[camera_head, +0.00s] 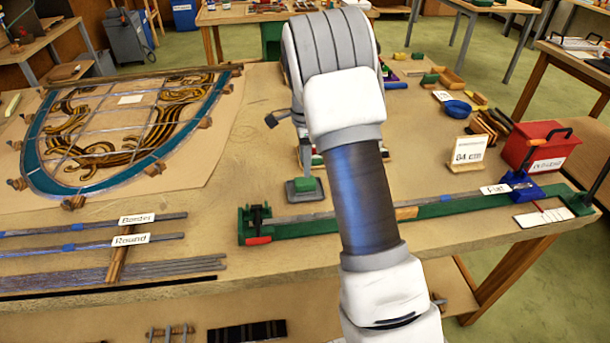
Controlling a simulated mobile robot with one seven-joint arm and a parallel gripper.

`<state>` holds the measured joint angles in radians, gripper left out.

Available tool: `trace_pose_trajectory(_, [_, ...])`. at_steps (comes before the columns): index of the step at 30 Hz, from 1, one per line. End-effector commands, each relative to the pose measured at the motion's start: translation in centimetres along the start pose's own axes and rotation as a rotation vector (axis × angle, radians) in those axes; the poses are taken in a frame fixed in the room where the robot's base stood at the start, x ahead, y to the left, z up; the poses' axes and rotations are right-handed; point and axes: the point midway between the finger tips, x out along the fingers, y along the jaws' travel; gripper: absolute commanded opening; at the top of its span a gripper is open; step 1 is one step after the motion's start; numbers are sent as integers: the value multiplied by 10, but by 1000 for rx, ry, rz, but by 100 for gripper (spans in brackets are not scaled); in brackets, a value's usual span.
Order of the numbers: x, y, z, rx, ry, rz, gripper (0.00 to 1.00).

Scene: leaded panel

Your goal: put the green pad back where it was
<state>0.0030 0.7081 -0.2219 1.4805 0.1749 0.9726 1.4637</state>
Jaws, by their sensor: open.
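A small green block (306,185), which may be the green pad, sits on a grey plate (306,196) on the workbench, just left of my arm. Other small green pieces lie at the back right, one of them (430,79) beside a wooden block. I cannot tell for sure which piece is the task's pad. My arm rises through the middle of the view and bends away over the bench.
A green rail (440,208) with a clamp runs along the bench front. The leaded panel (120,130) lies left, with lead strips (100,278) before it. A sign (468,151), red box (541,147) and blue bowl (457,108) stand right.

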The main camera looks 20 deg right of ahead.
Motion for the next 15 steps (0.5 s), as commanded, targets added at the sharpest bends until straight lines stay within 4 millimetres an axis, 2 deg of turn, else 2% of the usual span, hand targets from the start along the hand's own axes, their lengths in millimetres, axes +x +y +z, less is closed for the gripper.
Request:
trace_pose_trajectory(3, [-23,0,0,-1,0,-2,64])
trace_pose_trajectory(10, [-46,1,0,-8,-1,-4,64])
trace_pose_trajectory(13, [-62,8,2,-53,-8,-18,64])
trace_pose_trajectory(15, [-79,19,5,-115,-16,-39,64])
